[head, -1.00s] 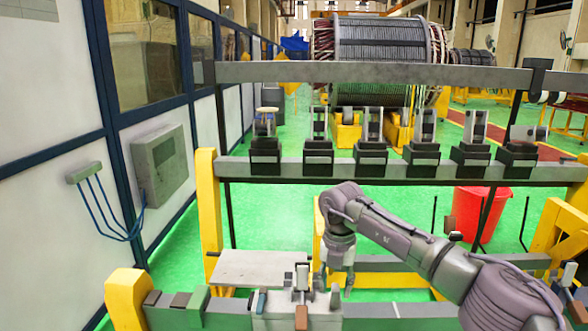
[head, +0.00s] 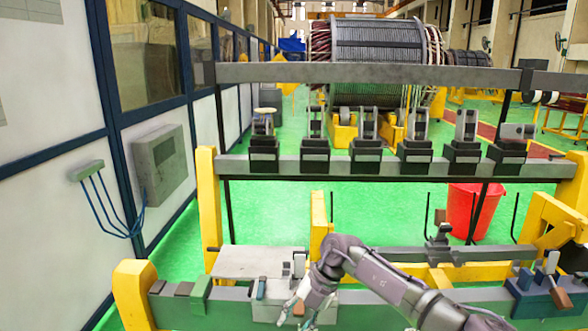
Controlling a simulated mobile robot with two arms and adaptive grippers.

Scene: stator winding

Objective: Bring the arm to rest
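My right arm (head: 375,272) comes in from the lower right and bends down at its wrist. My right gripper (head: 296,313) hangs low in front of the clamp block on the front beam, near the bottom edge of the picture. My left arm and gripper are not in view.
A green-grey front beam (head: 385,297) carries toggle clamps, one at the right (head: 545,285). A grey plate (head: 250,262) lies behind it. A rear rail (head: 400,167) holds several black clamps. Yellow posts (head: 209,205) stand at the left. A red bucket (head: 475,210) is behind.

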